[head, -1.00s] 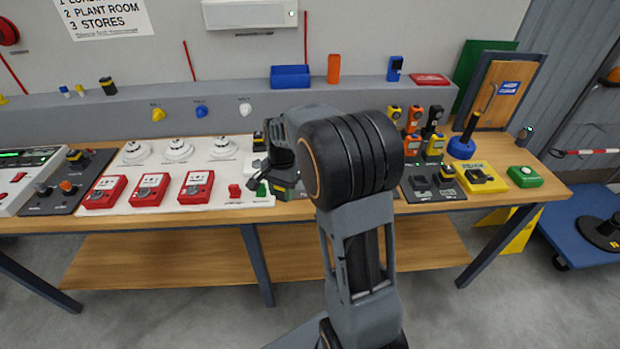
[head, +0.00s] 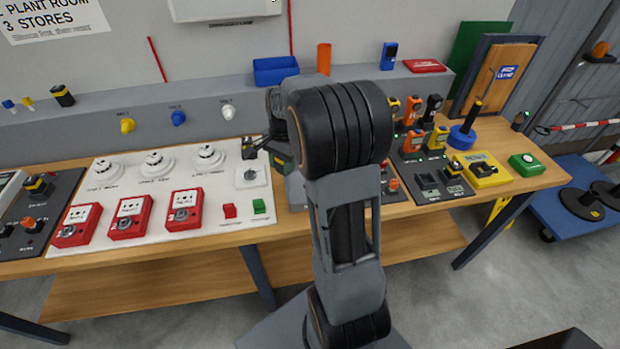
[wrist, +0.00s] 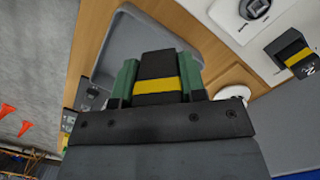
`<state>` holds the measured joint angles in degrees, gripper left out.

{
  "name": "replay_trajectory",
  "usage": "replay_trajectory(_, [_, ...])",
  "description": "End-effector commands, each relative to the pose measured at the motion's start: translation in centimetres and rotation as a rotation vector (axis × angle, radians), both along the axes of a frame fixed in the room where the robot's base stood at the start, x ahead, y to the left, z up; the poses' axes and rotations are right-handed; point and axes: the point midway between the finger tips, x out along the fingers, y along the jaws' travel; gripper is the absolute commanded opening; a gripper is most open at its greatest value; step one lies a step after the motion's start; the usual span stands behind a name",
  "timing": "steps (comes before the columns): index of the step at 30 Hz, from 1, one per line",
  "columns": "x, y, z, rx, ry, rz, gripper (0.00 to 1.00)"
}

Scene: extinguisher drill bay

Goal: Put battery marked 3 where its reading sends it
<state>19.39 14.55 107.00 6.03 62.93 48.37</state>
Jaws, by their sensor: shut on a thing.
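My gripper (wrist: 157,85) is shut on a black battery with a yellow band (wrist: 156,65), held between its green fingers in the wrist view. The battery's number does not show. A grey tray (wrist: 112,48) lies below it, and the battery appears to be above the tray. In the head view my arm hides most of the gripper and the battery. Another black and yellow battery (wrist: 287,52) stands to the right in the wrist view, with a sideways mark that looks like a 2. No battery reading is legible.
A white board with red call points (head: 130,217) and round detectors (head: 154,163) lies left of my arm. Right of it are a dark panel (head: 432,188) with slots, a yellow unit (head: 487,174) and a green box (head: 525,164). A blue bin (head: 276,70) stands on the back ledge.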

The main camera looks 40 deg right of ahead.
Motion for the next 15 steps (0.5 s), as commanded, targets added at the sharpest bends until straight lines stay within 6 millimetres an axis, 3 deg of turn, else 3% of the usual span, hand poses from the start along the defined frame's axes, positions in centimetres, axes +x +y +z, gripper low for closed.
replay_trajectory(4, [-1.1, -3.7, -1.4, 0.001, 0.003, -0.005, 0.00])
replay_trajectory(9, [-1.7, -5.9, -4.4, 0.001, 0.003, -0.003, 0.00])
replay_trajectory(15, [-2.0, -7.3, -6.2, 0.001, 0.000, -0.001, 0.00])
